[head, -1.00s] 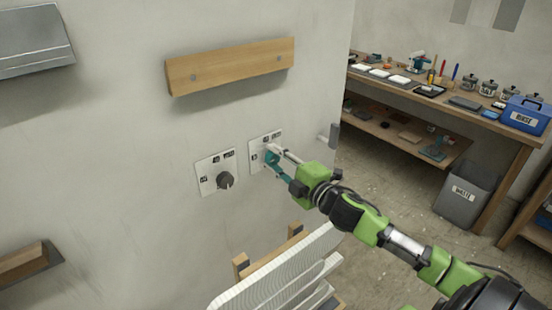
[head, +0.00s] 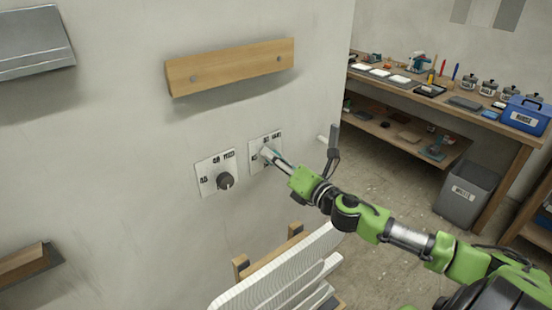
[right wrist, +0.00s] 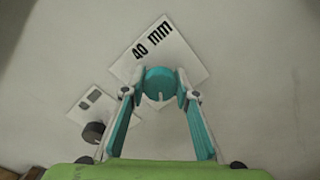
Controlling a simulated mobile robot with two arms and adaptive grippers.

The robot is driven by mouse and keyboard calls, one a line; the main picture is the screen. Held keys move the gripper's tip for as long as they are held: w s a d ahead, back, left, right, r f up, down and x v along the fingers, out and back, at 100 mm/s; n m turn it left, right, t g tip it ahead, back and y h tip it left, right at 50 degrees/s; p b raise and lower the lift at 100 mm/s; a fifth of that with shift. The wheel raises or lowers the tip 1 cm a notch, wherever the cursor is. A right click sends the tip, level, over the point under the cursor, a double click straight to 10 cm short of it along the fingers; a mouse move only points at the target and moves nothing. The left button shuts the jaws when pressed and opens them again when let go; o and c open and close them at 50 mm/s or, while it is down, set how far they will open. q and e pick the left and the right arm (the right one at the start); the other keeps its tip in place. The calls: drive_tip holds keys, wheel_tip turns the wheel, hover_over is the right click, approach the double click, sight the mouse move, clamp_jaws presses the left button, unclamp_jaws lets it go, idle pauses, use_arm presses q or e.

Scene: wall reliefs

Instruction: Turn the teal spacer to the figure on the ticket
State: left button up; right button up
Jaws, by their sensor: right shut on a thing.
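The teal spacer (right wrist: 158,80) is a round knob on a white plate (right wrist: 175,45) in the right wrist view. It has a pale mark at its lower edge. Bold print on the plate above it reads "40 mm". My right gripper (right wrist: 160,88) is shut on the spacer, one finger on each side. In the head view the gripper (head: 268,154) meets the right-hand plate (head: 257,161) and mostly hides the spacer. No ticket can be made out for certain. My left gripper is not in view.
A dark knob (head: 225,181) sits on a second white plate (head: 205,184) to the left. A wooden board (head: 230,68) juts from the wall above. A rack with white slats (head: 275,275) stands below. A workbench (head: 450,105) and grey bin (head: 467,190) are at the right.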

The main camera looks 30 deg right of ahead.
drive_tip(key=n, duration=0.1)
drive_tip(key=r+n, duration=0.1)
drive_tip(key=n, duration=0.1)
drive_tip(key=shift+w+d+n, duration=0.1)
drive_tip(key=shift+n, duration=0.2)
drive_tip(key=shift+f+n+p, duration=0.1)
drive_tip(key=shift+n+p, duration=0.35)
drive_tip(key=shift+n, duration=1.05)
drive_tip(key=o, duration=1.1)
drive_tip(key=shift+f, duration=0.1)
drive_tip(key=shift+w+a+f, duration=0.2)
drive_tip(key=shift+w+f, duration=0.1)
drive_tip(key=shift+s, duration=0.1)
drive_tip(key=shift+s+d, duration=0.15)
drive_tip(key=shift+s, duration=1.8)
drive_tip(key=shift+s+d, duration=0.15)
drive_tip(key=shift+s, duration=1.85)
drive_tip(key=shift+s+d, duration=0.15)
drive_tip(key=shift+s, duration=1.8)
